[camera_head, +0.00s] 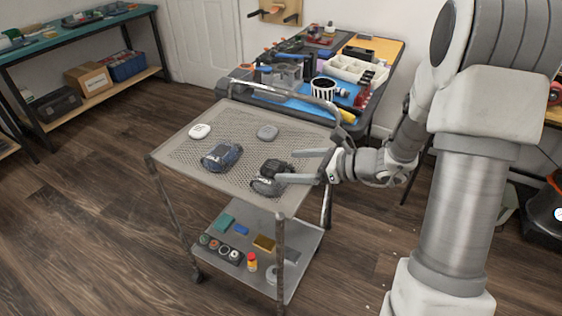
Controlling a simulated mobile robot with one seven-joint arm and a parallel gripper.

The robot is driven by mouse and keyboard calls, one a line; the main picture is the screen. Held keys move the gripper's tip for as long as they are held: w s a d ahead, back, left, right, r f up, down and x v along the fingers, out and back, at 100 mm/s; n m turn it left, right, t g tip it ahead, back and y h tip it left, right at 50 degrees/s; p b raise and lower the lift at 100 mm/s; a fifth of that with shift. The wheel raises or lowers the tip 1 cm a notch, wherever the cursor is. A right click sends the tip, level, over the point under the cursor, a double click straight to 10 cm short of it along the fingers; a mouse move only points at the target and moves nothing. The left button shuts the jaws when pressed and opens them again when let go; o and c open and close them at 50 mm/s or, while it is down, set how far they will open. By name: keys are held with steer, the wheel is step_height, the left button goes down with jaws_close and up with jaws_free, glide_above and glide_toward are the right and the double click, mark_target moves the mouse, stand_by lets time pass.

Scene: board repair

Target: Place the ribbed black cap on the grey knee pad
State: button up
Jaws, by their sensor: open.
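A dark, black-topped object (272,166), which looks like the ribbed black cap, is on the mesh top of the cart near its front right. A dark grey, rounded object (264,187), which may be the grey knee pad, is just below it in the picture. The two overlap in view, and I cannot tell whether the cap rests on the pad or behind it. My gripper (287,166) reaches in from the right, open, its fingers apart. Its tips are close to the black object, and the lower finger covers part of the grey one. Contact cannot be made out.
A raised handle rail (290,94) runs along the back. The lower shelf (222,268) carries several small items. A cluttered workbench stands behind.

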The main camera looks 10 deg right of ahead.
steer(key=p+v, duration=0.2)
steer(key=v, duration=0.5)
steer(key=s+a+r+n+g+h, duration=0.2)
steer(key=s+a+r+n+g, duration=0.15)
steer(key=s+n, duration=0.35)
steer(key=s+a+r+n+g+h, duration=0.2)
steer(key=s+r+n, duration=0.2)
steer(key=s+n, duration=0.25)
steer(key=s+d+r+n+t+h, duration=0.4)
steer(key=s+d+r+n+h, duration=0.1)
steer(key=n, duration=0.6)
steer(key=shift+s+d+r+h, duration=0.15)
steer(key=shift+s+r+h, duration=0.5)
steer(key=shift+h, duration=0.55)
step_height(320, 180, up, 19)
steer(key=p, duration=1.8)
steer(key=shift+f, duration=0.2)
